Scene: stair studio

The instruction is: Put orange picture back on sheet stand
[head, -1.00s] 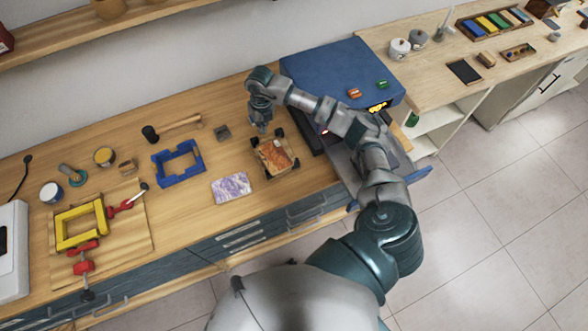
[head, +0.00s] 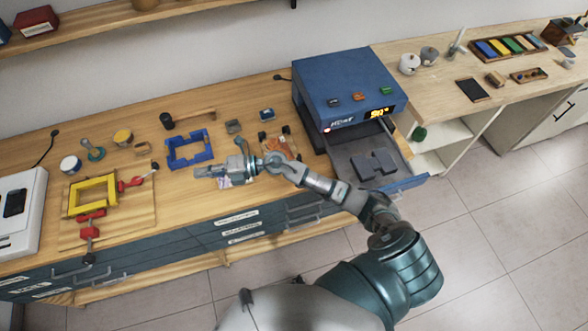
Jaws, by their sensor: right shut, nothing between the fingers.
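The orange picture (head: 279,146) lies on the wooden bench, partly hidden by my right arm. Dark corner pieces of the stand (head: 287,130) show around it, and the picture appears to lie between them. My right gripper (head: 203,172) is shut and empty, left of the orange picture. It is over a purple picture (head: 224,183), of which only a small part shows. I cannot tell the gripper's height above the bench. My left gripper is out of view.
A blue machine (head: 345,85) with a lit display and a low dark tray (head: 345,148) stands to the right. A blue frame (head: 187,150), a mallet (head: 190,118) and a yellow frame clamp (head: 92,197) lie to the left. The bench front between is clear.

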